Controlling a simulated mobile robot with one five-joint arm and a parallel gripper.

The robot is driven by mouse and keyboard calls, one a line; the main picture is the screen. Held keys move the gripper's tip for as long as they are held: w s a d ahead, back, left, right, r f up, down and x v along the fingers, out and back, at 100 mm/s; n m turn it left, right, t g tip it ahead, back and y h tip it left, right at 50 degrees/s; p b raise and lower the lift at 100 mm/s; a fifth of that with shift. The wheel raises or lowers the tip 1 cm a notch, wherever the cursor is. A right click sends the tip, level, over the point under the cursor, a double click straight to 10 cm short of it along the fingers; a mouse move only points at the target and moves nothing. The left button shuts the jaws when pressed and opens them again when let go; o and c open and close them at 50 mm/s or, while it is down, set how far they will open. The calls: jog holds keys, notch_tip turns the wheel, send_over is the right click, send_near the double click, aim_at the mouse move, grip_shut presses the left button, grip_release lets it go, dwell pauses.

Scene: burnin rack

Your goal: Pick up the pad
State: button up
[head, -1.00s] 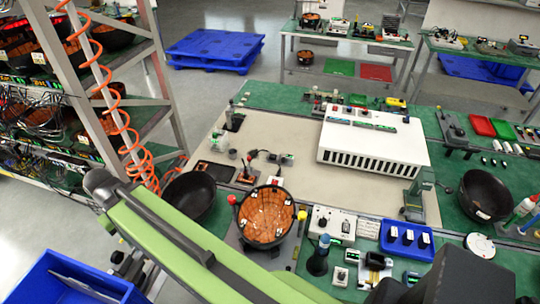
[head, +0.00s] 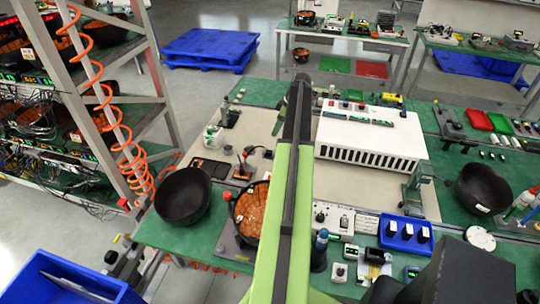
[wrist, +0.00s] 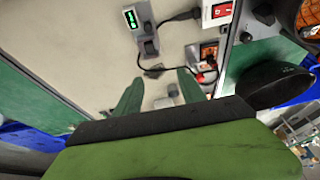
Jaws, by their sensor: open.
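I cannot tell for sure which thing is the pad. A flat dark rectangular piece (head: 209,168) lies at the left front edge of the beige mat in the head view. A small dark piece (wrist: 154,71) lies on the mat by a black cable in the wrist view, just beyond my fingertips. My gripper (wrist: 159,85) is open, its two green fingers apart with nothing held between them. In the head view my arm reaches over the bench, and its dark far end (head: 299,88) is above the mat; the fingers are not clear there.
A white vented box (head: 372,140) stands right of my arm. A black bowl (head: 183,196) sits at the left corner, and a copper-filled bowl (head: 249,211) is partly behind my arm. The beige mat (wrist: 80,50) has bare room. An orange coiled hose (head: 118,120) hangs by the left rack.

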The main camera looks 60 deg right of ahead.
jog(key=s+d, duration=0.3)
jog(key=b, duration=1.2)
send_over(270, 151)
jog(key=s, duration=0.3)
jog(key=f, duration=1.1)
jog(key=shift+d+f, duration=0.25)
jog(key=shift+d, duration=0.15)
jog(key=shift+w+r+p, duration=0.1)
jog(key=shift+w+p, duration=0.05)
jog(key=shift+p, duration=0.15)
jog(key=b+x, duration=0.5)
jog(key=shift+w+a, duration=0.1)
jog(key=shift+w, duration=0.05)
grip_shut()
